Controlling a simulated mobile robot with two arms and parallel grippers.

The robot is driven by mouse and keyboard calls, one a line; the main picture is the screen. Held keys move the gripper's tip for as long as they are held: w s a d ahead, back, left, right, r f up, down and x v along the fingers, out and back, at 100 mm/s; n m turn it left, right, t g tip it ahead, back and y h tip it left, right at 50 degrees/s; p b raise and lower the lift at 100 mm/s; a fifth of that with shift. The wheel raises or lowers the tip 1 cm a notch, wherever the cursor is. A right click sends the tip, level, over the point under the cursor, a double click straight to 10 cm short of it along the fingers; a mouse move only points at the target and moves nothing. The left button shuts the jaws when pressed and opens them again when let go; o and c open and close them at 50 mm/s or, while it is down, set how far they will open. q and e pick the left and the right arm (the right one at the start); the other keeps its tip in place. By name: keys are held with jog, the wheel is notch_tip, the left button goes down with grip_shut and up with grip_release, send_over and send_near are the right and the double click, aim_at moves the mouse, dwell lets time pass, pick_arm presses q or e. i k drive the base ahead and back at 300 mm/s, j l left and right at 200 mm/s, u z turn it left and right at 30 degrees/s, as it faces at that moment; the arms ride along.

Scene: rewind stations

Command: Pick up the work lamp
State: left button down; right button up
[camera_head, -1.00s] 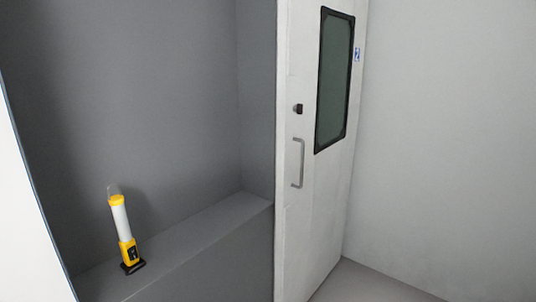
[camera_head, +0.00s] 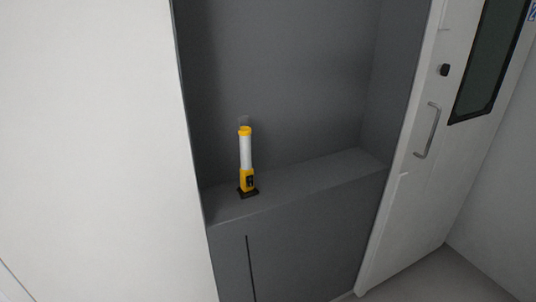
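The work lamp (camera_head: 246,160) is a yellow and white stick with a clear loop on top and a black foot. It stands upright on a grey ledge (camera_head: 310,178) inside a grey recess, towards the ledge's left end. Nothing is touching it apart from the ledge. Neither of my grippers shows in the head view.
A white wall panel (camera_head: 90,140) borders the recess on the left. A white door (camera_head: 412,200) with a metal handle (camera_head: 428,131) and a dark window (camera_head: 488,60) stands at the right. The ledge right of the lamp is clear. Grey floor (camera_head: 455,275) shows at bottom right.

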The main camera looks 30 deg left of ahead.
aim_at(246, 169)
jog(key=i+l+u, duration=0.1)
jog(key=u, duration=0.35)
jog(key=i+l+u, duration=0.2)
jog(key=u, duration=0.25)
